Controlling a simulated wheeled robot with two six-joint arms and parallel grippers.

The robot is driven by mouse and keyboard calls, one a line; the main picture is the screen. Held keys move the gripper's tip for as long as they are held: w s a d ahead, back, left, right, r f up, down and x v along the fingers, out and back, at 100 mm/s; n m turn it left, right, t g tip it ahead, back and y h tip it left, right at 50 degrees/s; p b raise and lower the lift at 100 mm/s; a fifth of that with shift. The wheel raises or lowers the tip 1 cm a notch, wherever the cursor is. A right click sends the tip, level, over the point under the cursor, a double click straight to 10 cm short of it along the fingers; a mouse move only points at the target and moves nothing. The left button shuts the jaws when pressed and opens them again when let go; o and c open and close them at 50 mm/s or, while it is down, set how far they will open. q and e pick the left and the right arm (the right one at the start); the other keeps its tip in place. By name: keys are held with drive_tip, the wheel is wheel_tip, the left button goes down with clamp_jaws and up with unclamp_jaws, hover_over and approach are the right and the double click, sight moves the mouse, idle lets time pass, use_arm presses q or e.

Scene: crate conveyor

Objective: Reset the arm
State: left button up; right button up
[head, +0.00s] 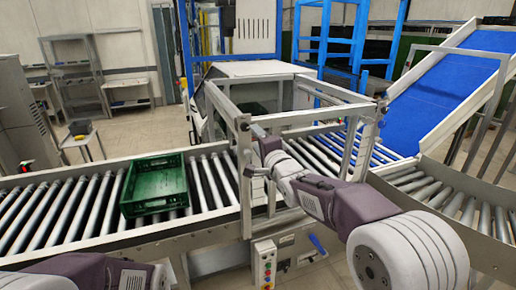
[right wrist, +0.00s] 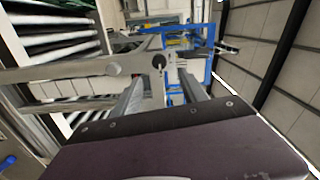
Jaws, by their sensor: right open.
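My right arm reaches in from the right in the head view, over the conveyor's front rail. Its gripper (head: 252,152) is beside the metal frame post, in front of the rollers. In the right wrist view the two fingers of the right gripper (right wrist: 160,78) stand apart with nothing held between them. A metal bar and bracket lie just beyond the fingertips; I cannot tell whether they touch. Of my left arm only a link shows at the bottom left of the head view; its gripper is out of the picture.
A green crate (head: 155,207) sits on the roller conveyor (head: 60,210), left of the metal frame (head: 245,190). Another green crate shows partly inside the frame. A control box (head: 265,262) is below the frame. A blue belt ramp (head: 440,90) rises at right.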

drive_tip(key=shift+s+d, duration=0.1)
drive_tip(key=shift+s, duration=0.15)
drive_tip(key=s+d+f+g+h, duration=0.2)
drive_tip(key=s+d+f, duration=0.2)
drive_tip(key=f, duration=0.2)
drive_tip(key=s+d+f+n+g+h, duration=0.1)
drive_tip(key=s+d+f+g, duration=0.15)
drive_tip(key=d+f, duration=0.35)
drive_tip(key=s+d+f+g+h, duration=0.2)
drive_tip(key=s+d+f, duration=0.15)
drive_tip(key=f, duration=0.35)
drive_tip(key=s+f+n+g, duration=0.4)
drive_tip(key=s+f, duration=0.3)
drive_tip(key=s, duration=0.5)
drive_tip(key=s+f+n+g, duration=0.5)
drive_tip(key=s+f+n, duration=0.2)
drive_tip(key=s, duration=0.5)
drive_tip(key=shift+d+f+n, duration=0.3)
drive_tip(key=shift+d+f, duration=0.05)
drive_tip(key=shift+d, duration=0.1)
